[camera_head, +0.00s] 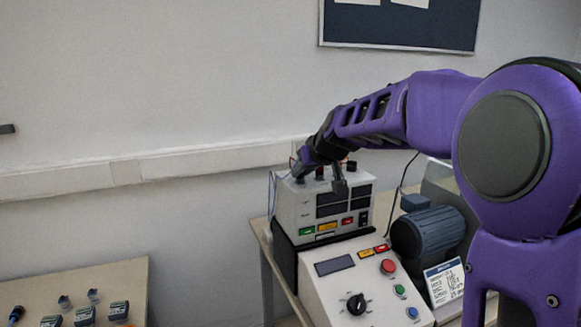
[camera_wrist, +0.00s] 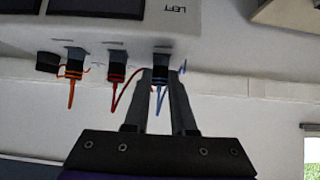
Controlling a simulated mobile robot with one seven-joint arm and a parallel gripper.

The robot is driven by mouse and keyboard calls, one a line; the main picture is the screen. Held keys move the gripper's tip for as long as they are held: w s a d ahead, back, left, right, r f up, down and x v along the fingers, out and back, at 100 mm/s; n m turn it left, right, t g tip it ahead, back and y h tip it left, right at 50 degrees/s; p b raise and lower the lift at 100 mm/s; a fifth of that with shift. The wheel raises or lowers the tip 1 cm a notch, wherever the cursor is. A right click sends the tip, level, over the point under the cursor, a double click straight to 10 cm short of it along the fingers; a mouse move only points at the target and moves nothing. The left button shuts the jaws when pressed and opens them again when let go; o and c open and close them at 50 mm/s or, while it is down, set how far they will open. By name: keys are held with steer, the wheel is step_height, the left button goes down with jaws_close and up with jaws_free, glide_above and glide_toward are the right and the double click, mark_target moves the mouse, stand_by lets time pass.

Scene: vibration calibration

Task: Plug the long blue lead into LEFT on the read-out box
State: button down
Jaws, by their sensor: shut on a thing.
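The read-out box (camera_head: 290,210) is a pale box with dark displays on a black stand. In the wrist view its face (camera_wrist: 225,20) shows upside down with the word LEFT (camera_wrist: 174,9). My gripper (camera_wrist: 161,76) is at the box's edge beside that word, its fingers either side of a blue plug (camera_wrist: 162,56) and shut on it. The plug's tip meets the box; I cannot tell how deep it sits. A thin blue lead (camera_head: 271,195) hangs at the box's left side in the head view.
An orange lead (camera_wrist: 72,92) and a red lead (camera_wrist: 114,96) are plugged in beside the blue one. A control panel (camera_head: 325,290) stands in front of the box, with a blue-grey motor (camera_head: 428,235) to the right. A second table (camera_head: 90,283) at left holds small devices.

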steer(key=shift+f+m+h+p, duration=0.15)
steer(key=shift+m+h+p, duration=0.5)
steer(key=shift+p, duration=1.25)
steer(key=shift+s+a+m+t+p, duration=0.15)
steer(key=shift+m+t+p, duration=0.2)
steer(key=shift+p, duration=0.45)
stand_by(0.5)
steer(key=shift+f+m+h+p, duration=0.15)
steer(key=shift+m+h+p, duration=0.3)
steer(key=shift+p, duration=0.4)
steer(key=shift+p, duration=0.5)
steer(key=shift+a+m+h+b, duration=0.1)
steer(key=shift+m+h+b, duration=0.25)
steer(key=shift+h, duration=0.05)
steer(key=shift+f, duration=0.1)
steer(key=shift+a+m+h+b, duration=0.15)
steer(key=shift+m+h+b, duration=0.7)
steer(key=shift+b, duration=0.4)
steer(key=shift+m, duration=0.25)
steer(key=shift+a+m+h+b, duration=0.15)
steer(key=shift+m+h+b, duration=0.5)
steer(key=shift+b, duration=0.1)
